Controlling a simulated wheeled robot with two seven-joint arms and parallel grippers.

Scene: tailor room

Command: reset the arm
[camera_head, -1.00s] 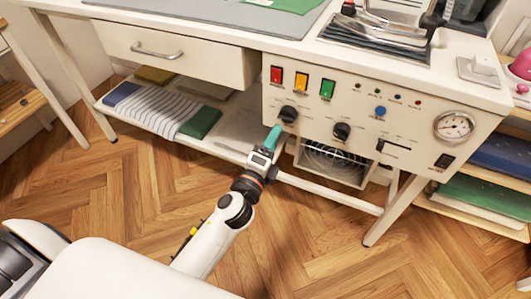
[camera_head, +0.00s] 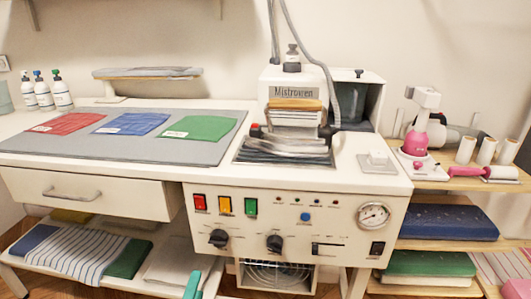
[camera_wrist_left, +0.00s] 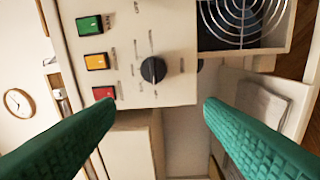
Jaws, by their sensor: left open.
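My left gripper (camera_head: 193,286) shows only as a green fingertip at the bottom edge of the head view, in front of the lower shelf. In the left wrist view its two green fingers (camera_wrist_left: 160,130) are spread wide with nothing between them. They face the control panel (camera_head: 336,240) of the white ironing station. A black knob (camera_wrist_left: 153,70) lies beyond the gap between the fingers, apart from them. The same panel carries red, yellow and green switches (camera_head: 225,206) and a round gauge (camera_head: 374,216). My right gripper is in no view.
A drawer (camera_head: 85,193) is closed left of the panel. The grey mat (camera_head: 60,150) holds red, blue and green cloths. An iron (camera_head: 297,140) stands on the table. A side shelf (camera_head: 450,184) with a pink-and-white device is at right.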

